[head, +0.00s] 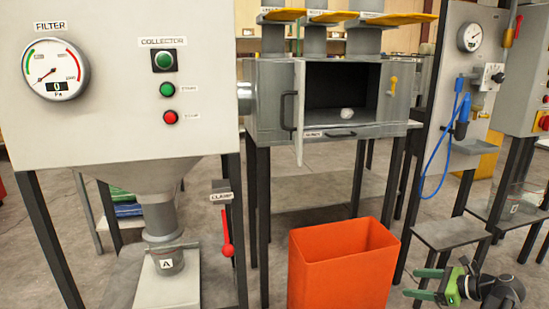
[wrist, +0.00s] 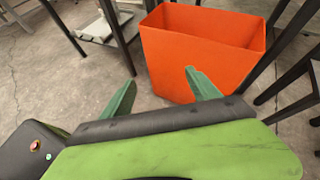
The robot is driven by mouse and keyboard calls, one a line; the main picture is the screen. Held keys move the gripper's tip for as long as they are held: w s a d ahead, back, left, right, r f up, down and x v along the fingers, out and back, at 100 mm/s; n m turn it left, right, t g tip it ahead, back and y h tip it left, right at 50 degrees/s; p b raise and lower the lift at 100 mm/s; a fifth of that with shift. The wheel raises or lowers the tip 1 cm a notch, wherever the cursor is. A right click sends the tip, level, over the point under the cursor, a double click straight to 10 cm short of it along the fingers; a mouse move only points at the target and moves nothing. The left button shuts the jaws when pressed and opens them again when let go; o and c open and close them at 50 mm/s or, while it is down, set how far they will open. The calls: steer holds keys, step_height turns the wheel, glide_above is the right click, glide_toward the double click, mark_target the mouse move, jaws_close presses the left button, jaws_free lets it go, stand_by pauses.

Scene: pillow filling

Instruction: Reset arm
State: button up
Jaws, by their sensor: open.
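My gripper (head: 428,284) is at the lower right of the head view, with green fingers pointing left. Its two fingers are apart and nothing is between them. In the wrist view my gripper (wrist: 160,90) also shows two separate green fingertips with bare floor and part of the orange bin beyond. The orange bin (head: 340,268) stands on the floor to the left of my gripper in the head view. It also shows in the wrist view (wrist: 195,62), ahead of the fingers and apart from them.
The collector cabinet (head: 120,110) with gauge and buttons stands at left, a red clamp lever (head: 227,235) beside it. A grey box (head: 275,100) with an open front holds a small whitish lump (head: 347,113). A small stand (head: 452,234) is close above my gripper. Concrete floor surrounds the bin.

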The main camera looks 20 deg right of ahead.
steer(key=w+a+r+n+g+p, duration=0.3)
steer(key=w+a+r+n+p, duration=0.15)
steer(key=a+p, duration=0.35)
steer(key=w+a+r+n+g+p, duration=0.25)
steer(key=a+r+n+p, duration=0.2)
steer(key=a, duration=0.45)
steer(key=w+a+r+n+g+p, duration=0.25)
steer(key=w+a+n+p, duration=0.2)
steer(key=a+p, duration=0.35)
steer(key=a+r+n+g+h+p, duration=0.1)
steer(key=a+r+n+p, duration=0.3)
steer(key=a, duration=0.3)
steer(key=a+r+n+g+h+p, duration=0.1)
steer(key=a+r+n+h+p, duration=0.1)
steer(key=a+r+n+p, duration=0.2)
steer(key=a+r+n+g+h+p, duration=0.1)
steer(key=a+r+n+h+p, duration=0.1)
steer(key=a+r+n+p, duration=0.2)
steer(key=a+n+p, duration=0.3)
steer(key=a, duration=0.3)
steer(key=shift+s+r+n, duration=0.3)
steer(key=shift+s+n, duration=0.05)
